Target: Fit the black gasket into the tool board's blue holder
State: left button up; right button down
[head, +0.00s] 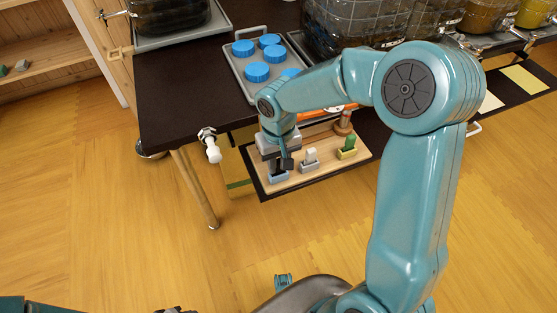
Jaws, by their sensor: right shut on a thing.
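The wooden tool board (330,163) sits at the table's front edge, with a dark border. Its blue holder (279,178) is at the board's left front, partly covered from above. My right gripper (283,167) points down right over the blue holder, shut on a small dark thing, apparently the black gasket. The gripper hides most of it, and I cannot tell whether it touches or sits in the holder. A grey holder (309,163) with a pale piece and a yellow holder (347,153) with a green piece stand to the right.
A grey tray with blue lids (257,71) lies behind the board. Large tapped jars (350,25) stand along the back. A wooden peg (343,122) stands at the board's back right. A white tap-like fitting (212,148) juts out at the left.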

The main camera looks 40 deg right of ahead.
jog(key=c, duration=0.8)
grip_release()
jog(key=shift+o, duration=0.4)
jog(key=shift+r, duration=0.25)
jog(key=shift+r+p, duration=1.75)
jog(key=shift+r, duration=0.25)
